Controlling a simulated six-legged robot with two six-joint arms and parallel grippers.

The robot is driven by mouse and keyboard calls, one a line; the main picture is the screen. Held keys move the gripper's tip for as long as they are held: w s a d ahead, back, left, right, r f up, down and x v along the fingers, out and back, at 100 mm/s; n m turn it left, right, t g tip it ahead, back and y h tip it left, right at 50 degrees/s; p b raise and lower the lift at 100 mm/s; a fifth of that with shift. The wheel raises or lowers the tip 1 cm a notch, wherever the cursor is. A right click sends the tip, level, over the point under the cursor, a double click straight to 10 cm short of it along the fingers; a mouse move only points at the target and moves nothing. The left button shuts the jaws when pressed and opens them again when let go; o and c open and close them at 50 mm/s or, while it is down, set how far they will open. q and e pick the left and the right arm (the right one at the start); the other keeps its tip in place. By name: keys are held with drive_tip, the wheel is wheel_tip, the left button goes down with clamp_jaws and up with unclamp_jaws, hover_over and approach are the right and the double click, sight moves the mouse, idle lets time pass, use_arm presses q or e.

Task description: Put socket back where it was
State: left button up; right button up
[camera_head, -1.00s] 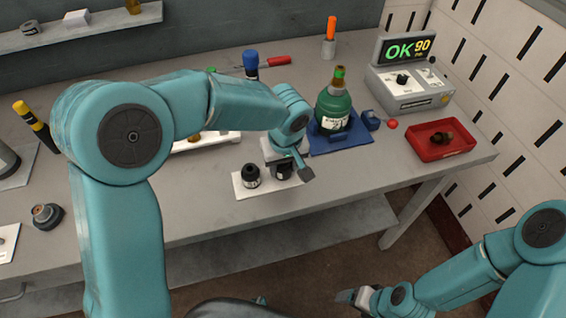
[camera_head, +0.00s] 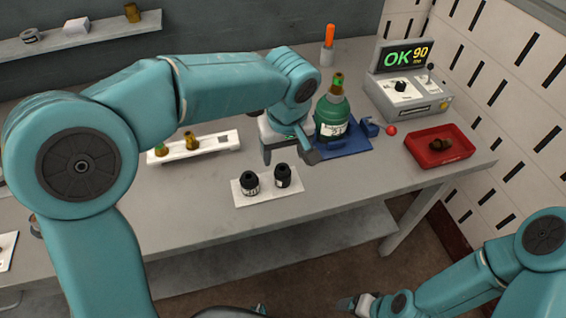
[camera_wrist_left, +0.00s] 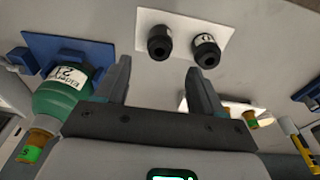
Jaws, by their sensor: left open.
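Two black sockets stand upright on a white mat near the table's front edge: the left socket (camera_head: 249,184) and the right socket (camera_head: 283,176). In the left wrist view two black sockets (camera_wrist_left: 160,42) (camera_wrist_left: 206,50) show beyond the fingers on the white mat (camera_wrist_left: 181,20). My left gripper (camera_head: 291,157) is open and empty, above and behind the sockets, with clear space between them and its fingers. It also shows in the left wrist view (camera_wrist_left: 156,85). My right gripper (camera_head: 352,304) hangs low at the bottom, off the table; its jaws are too small to read.
A green bottle (camera_head: 331,118) stands on a blue base (camera_head: 345,148) close right of my left gripper. A white rack (camera_head: 218,150) holds small amber pieces. A red tray (camera_head: 417,154) and a tester showing OK 90 (camera_head: 408,104) stand at the right.

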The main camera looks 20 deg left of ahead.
use_arm(q)
wheel_tip(320, 180, up, 3)
drive_tip(key=shift+s+d+f, duration=0.1)
drive_tip(key=shift+s, duration=0.05)
drive_tip(key=shift+s, duration=0.1)
idle(0.5)
